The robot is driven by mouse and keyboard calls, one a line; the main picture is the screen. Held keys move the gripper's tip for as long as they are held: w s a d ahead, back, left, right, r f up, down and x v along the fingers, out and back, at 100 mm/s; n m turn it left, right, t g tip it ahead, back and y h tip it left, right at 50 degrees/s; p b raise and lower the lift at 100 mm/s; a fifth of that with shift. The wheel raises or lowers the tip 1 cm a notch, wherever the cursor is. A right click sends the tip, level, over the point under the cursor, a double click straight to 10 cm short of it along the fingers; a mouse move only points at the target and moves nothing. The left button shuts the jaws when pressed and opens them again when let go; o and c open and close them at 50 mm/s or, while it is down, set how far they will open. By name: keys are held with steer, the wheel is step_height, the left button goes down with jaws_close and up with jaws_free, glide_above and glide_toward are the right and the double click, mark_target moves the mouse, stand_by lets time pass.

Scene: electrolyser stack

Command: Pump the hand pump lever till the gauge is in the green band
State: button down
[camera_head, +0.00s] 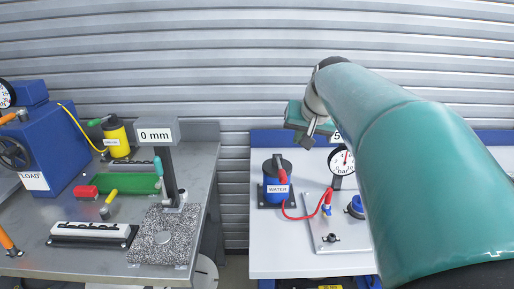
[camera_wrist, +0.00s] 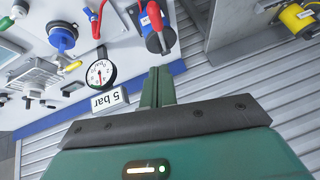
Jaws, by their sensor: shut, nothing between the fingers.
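The hand pump (camera_head: 276,188) is a blue cylinder with a black top and a WATER label, standing on the white bench. Its lever (camera_head: 282,170) has a red grip; pump body (camera_wrist: 158,42) and red lever (camera_wrist: 154,15) also show at the top of the wrist view. The round gauge (camera_head: 341,162) stands right of the pump, partly behind my arm; it also shows in the wrist view (camera_wrist: 100,74). Its red needle is visible, but the green band is too small to make out. My gripper (camera_head: 309,134) is shut and empty, above and behind the pump, apart from the lever.
A red hose (camera_head: 300,217) runs from the pump to a fitting on a plate (camera_head: 325,240). A grey bench (camera_head: 30,262) with other equipment stands left, across a gap. A corrugated wall (camera_head: 225,60) closes the back.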

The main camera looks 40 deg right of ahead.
glide_above(284, 172)
steer(key=s, duration=0.2)
step_height(284, 172, down, 8)
steer(key=f, duration=0.3)
steer(key=shift+a, duration=0.35)
steer(key=shift+w+f, duration=0.15)
steer(key=shift+f, duration=0.1)
steer(key=shift+f, duration=0.2)
